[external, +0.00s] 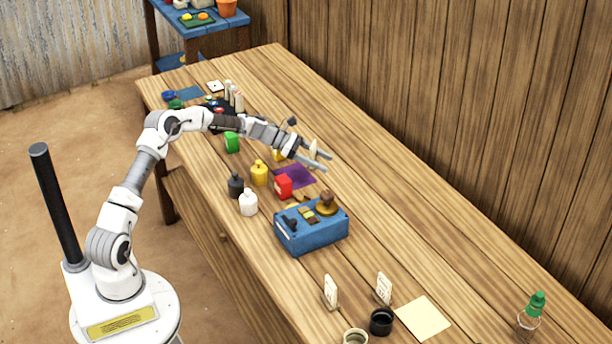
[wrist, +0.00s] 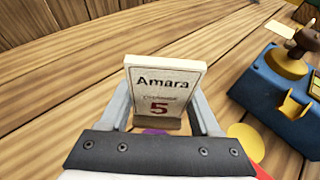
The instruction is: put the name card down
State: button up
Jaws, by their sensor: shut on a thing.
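The name card (wrist: 162,92) is a white card in a small brown foot, reading "Amara" with a red 5. In the wrist view it stands upright between my two fingers, its face toward the camera. My gripper (wrist: 162,118) is shut on it. In the external view my gripper (external: 318,162) reaches over the table beyond the purple mat (external: 299,178), with the card (external: 313,148) showing edge-on between the fingers. I cannot tell whether the card's foot touches the table.
A blue balance box (external: 312,233) stands nearby, with a red item (external: 283,187) and yellow (external: 259,174), white (external: 248,203) and black (external: 235,186) bottles close by. Two other cards (external: 330,292) (external: 384,288) stand near a cream sheet (external: 423,318).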

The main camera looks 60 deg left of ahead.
aim_at(320, 178)
jog(key=shift+w+a+f, duration=0.2)
jog(key=shift+a+f, duration=0.2)
jog(key=shift+a, duration=0.15)
jog(key=shift+w+a+f, duration=0.2)
jog(key=shift+a+f, duration=0.15)
jog(key=shift+a, duration=0.15)
jog(key=shift+f+b, duration=0.85)
jog(key=shift+f, duration=1.05)
jog(key=shift+f, duration=0.1)
jog(key=o, duration=1.4)
jog(key=shift+c, duration=0.2)
jog(key=p+v, duration=0.2)
jog(key=v, duration=1)
